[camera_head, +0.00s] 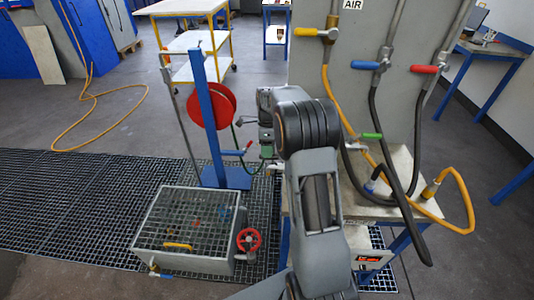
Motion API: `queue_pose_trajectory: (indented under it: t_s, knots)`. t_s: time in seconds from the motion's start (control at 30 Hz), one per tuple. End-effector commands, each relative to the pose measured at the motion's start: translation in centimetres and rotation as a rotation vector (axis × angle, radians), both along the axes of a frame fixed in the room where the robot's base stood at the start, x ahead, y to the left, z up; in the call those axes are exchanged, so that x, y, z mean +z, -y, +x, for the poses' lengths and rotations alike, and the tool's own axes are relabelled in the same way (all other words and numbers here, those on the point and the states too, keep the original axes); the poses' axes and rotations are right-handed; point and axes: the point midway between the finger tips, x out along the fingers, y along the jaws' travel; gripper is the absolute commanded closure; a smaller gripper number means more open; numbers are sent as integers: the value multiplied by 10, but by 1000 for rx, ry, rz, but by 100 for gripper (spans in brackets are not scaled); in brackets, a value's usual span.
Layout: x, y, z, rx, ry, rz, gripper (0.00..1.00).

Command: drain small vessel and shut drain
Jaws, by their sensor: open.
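My gripper (265,138) is at the end of my arm, left of the dark wrist joint and near the middle of the picture. It is small and partly hidden, and I see nothing held in it. A red lever (248,146) shows just left of it; I cannot tell whether they touch. I cannot make out the small vessel for certain; my arm hides part of the middle.
A blue post (208,115) with a red hose reel (212,107) stands behind the box. A grey panel at right carries yellow (316,33), blue (366,65) and red (424,69) handled valves with hanging hoses above a bench (405,205).

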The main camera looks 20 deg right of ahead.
Motion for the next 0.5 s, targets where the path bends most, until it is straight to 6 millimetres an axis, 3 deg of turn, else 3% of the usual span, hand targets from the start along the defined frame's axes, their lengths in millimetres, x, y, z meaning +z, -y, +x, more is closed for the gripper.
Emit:
queue_pose_trajectory:
  t_s: [0.2,0.5]
  knots:
    - [-17,-2,-3,0,0,0,53]
    - [-21,-2,-4,0,1,0,53]
